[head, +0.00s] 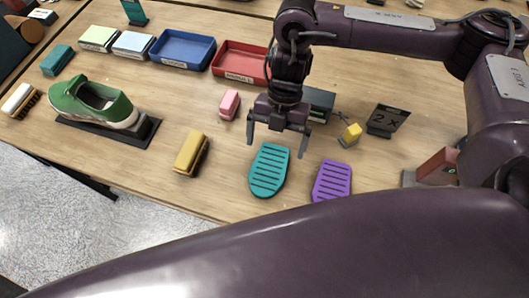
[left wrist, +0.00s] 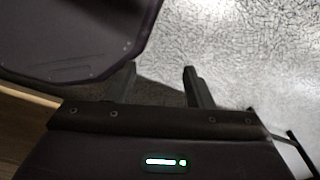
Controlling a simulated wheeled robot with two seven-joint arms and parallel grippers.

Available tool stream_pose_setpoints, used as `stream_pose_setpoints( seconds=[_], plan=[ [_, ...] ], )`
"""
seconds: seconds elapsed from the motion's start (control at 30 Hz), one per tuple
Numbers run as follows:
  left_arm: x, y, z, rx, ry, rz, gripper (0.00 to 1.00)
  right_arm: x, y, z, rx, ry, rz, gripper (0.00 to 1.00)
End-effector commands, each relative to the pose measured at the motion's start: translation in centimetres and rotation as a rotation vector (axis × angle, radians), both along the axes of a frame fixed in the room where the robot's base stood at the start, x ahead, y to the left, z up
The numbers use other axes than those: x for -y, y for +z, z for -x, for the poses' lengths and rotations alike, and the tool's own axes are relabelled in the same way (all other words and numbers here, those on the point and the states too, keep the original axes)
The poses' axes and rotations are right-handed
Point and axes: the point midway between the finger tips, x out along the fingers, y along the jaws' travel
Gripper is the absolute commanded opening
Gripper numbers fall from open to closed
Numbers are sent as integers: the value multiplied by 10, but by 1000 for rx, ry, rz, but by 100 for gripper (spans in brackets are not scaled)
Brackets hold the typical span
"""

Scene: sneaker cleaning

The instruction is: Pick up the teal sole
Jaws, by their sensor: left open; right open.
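The teal sole (head: 269,171) lies flat on the wooden table near its front edge, with dark slots across it. My right gripper (head: 277,145) is open and empty, pointing down just above and behind the sole's far end in the head view. It looks apart from the sole, though the exact height is hard to tell. A purple sole (head: 332,182) lies to the right of the teal one. My left gripper (left wrist: 162,85) shows only in the left wrist view; its fingers are apart with nothing between them, over the speckled floor.
A yellow-topped brush (head: 190,151) and a pink block (head: 229,104) lie left of the teal sole. A green sneaker (head: 95,103) sits on a dark stand. Blue (head: 182,50) and red (head: 240,63) trays stand behind.

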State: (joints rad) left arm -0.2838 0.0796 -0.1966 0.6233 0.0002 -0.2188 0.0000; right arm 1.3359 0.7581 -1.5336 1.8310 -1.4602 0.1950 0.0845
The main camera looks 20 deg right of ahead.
Motion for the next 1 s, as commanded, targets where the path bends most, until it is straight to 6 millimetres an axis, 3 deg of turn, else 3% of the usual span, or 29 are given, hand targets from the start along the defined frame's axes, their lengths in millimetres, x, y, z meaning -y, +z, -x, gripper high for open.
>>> stream_pose_setpoints(
  seconds=[0.1, 0.23, 0.37, 0.6, 0.87, 1.0],
  plan=[
    [-1, -3, 26, -37, -2, -3, 47, -3, -13, 5, -4, -1, -1, 100],
    [-1, -2, 38, -55, -4, -3, 47, -8, -22, 8, -4, 0, -1, 100],
    [-1, 1, 34, -48, -5, -2, 47, -15, -37, 13, -6, -1, -1, 100],
    [2, 3, 2, 0, -5, 3, 47, -21, -61, 20, -1, -1, 0, 100],
    [1, 2, 10, -12, -5, 1, 47, -21, -63, 20, 0, 0, 0, 100],
    [0, 1, 18, -24, -4, 0, 47, -21, -62, 20, 0, 0, 0, 83]
  ],
)
